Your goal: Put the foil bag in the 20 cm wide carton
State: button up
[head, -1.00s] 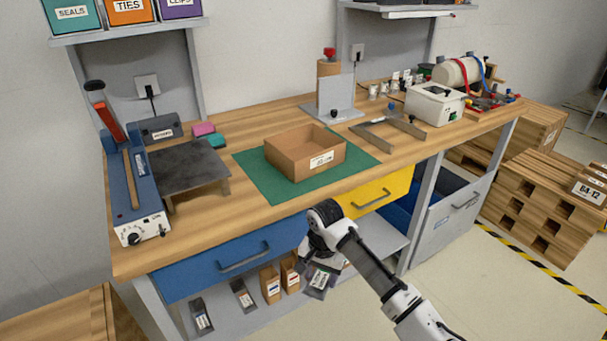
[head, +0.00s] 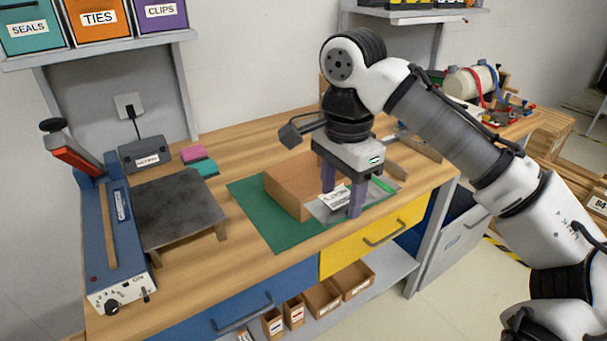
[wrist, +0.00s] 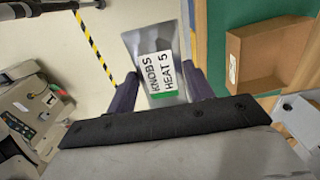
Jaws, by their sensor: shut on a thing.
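The foil bag (head: 322,210) is silver with a white label and a green strip. In the wrist view the bag (wrist: 155,65) hangs between the two purple fingers, its label reading "KNOBS HEAT 5". My gripper (head: 341,198) is shut on it. The open brown carton (head: 287,192) sits on the green mat (head: 252,215). In the head view my gripper and the bag cover the carton's right part. In the wrist view the carton (wrist: 240,62) is to the right of the bag, with a gap between them. The carton's inside is mostly hidden.
A blue sealer (head: 118,240) and a dark plate on a stand (head: 180,208) are at the bench's left. Pink and teal blocks lie behind the plate. A yellow drawer (head: 375,240) and a shelf with small boxes (head: 323,297) are below.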

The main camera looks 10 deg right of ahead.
aim_at(310, 191)
jog(key=i, duration=0.95)
